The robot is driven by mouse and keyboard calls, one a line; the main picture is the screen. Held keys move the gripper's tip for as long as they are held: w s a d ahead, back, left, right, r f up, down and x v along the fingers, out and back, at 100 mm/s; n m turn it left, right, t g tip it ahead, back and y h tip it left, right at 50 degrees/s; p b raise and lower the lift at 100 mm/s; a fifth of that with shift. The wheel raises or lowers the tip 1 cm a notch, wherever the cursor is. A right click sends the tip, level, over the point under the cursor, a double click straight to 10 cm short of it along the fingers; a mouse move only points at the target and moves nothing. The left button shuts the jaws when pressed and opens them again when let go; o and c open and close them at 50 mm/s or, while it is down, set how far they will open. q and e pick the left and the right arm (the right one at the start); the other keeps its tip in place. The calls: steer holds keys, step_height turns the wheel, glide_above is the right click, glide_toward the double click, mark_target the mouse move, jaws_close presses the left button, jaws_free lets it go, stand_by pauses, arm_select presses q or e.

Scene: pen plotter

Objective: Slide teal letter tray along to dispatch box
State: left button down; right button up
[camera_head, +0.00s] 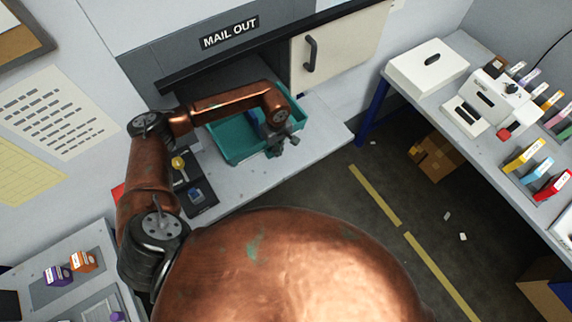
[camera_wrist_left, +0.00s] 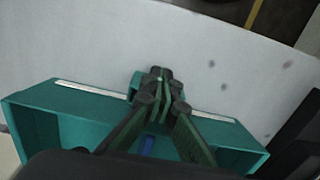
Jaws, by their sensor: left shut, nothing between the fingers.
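The teal letter tray (camera_head: 230,146) sits on the grey counter below the MAIL OUT sign, at the mouth of a dark recess. It also fills the lower part of the left wrist view (camera_wrist_left: 228,133), with a pale strip along its near wall. My left gripper (camera_head: 284,146) is at the tray's near, right-hand side. In the left wrist view its fingers (camera_wrist_left: 160,84) are shut and empty, over the wall beside a small teal tab. I cannot tell whether they touch it. The arm hides part of the tray. No box labelled dispatch is readable. My right gripper is out of view.
A cream panel with a handle (camera_head: 342,45) stands right of the recess. A white slotted box (camera_head: 428,66) stands on the right-hand table. A dark tray (camera_head: 199,203) with small items lies left on the counter. The counter right of the teal tray is clear.

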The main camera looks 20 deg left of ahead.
arm_select(q)
steer(key=w+a+b, duration=0.1)
steer(key=a, duration=0.1)
steer(key=w+a+b, duration=0.3)
steer(key=w+a, duration=0.1)
steer(key=shift+a+f+b, duration=0.2)
steer(key=shift+b, duration=0.2)
steer(key=shift+w+a+r, duration=0.15)
steer(key=shift+w+a, duration=0.1)
steer(key=shift+a+r, duration=0.1)
